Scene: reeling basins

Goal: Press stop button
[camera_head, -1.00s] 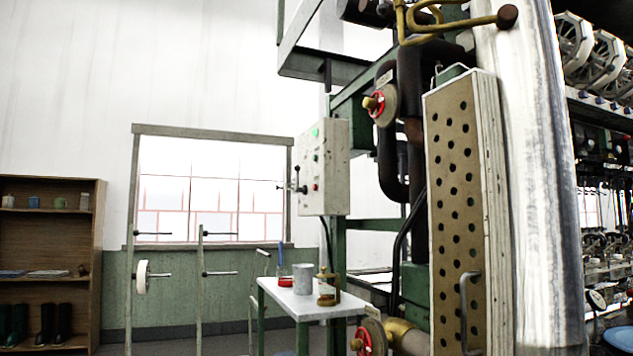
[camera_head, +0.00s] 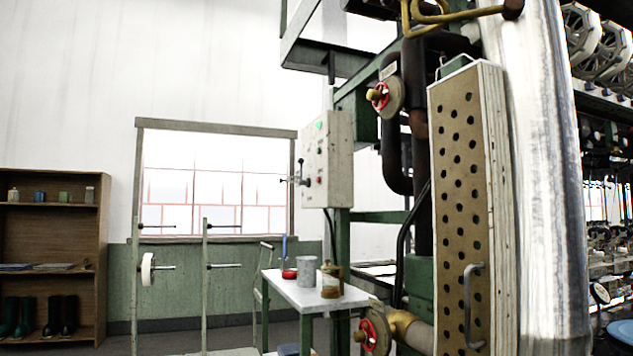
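A pale control box (camera_head: 341,160) is mounted on the green frame of the machine, right of the window. Its narrow left face carries a green light or button (camera_head: 319,126) near the top, small controls in the middle, and a red button (camera_head: 320,181) low down. A dark lever (camera_head: 300,173) sticks out left of this face. The face is seen at a steep angle, and labels are too small to read. My gripper is not in view.
A small white table (camera_head: 290,290) below the box holds a grey cup (camera_head: 307,265) and jars. Red valve wheels (camera_head: 366,335) and a perforated panel (camera_head: 459,190) stand on the right. Thin posts (camera_head: 205,280) stand left, before the window. A shelf (camera_head: 104,240) is at far left.

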